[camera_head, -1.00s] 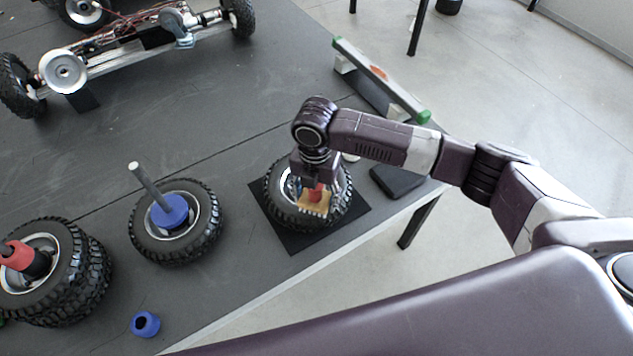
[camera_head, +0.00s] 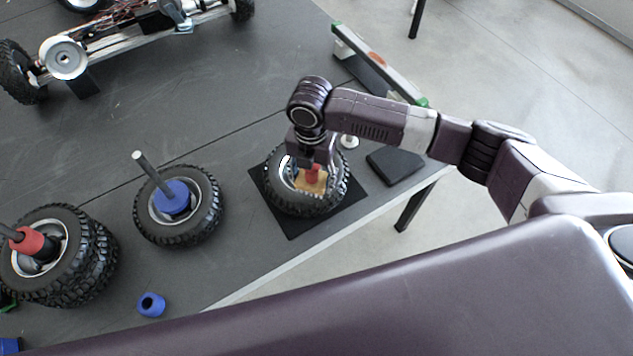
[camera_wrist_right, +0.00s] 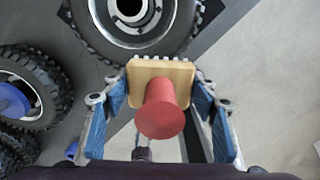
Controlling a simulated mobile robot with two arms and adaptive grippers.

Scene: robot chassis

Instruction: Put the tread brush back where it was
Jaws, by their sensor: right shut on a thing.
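The tread brush (camera_wrist_right: 178,72) has a wooden block, a red knob handle and pale bristles. My right gripper (camera_wrist_right: 161,100) is shut on it, with blue finger pads on both sides of the block. In the head view the brush (camera_head: 312,178) shows over a tire (camera_head: 305,209) that lies on a black square mat (camera_head: 343,213). My right gripper (camera_head: 312,165) is above that tire. In the wrist view the bristles point toward the tire (camera_wrist_right: 85,25); I cannot tell whether they touch it. My left gripper is out of view.
A flat black pad (camera_head: 394,165) lies near the table edge, right of the mat. A green-ended rack (camera_head: 378,66) stands behind. Left are a tire with a blue hub (camera_head: 180,235), stacked tires (camera_head: 85,275) and a blue ring (camera_head: 151,305). A wheeled chassis (camera_head: 120,42) is at the back.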

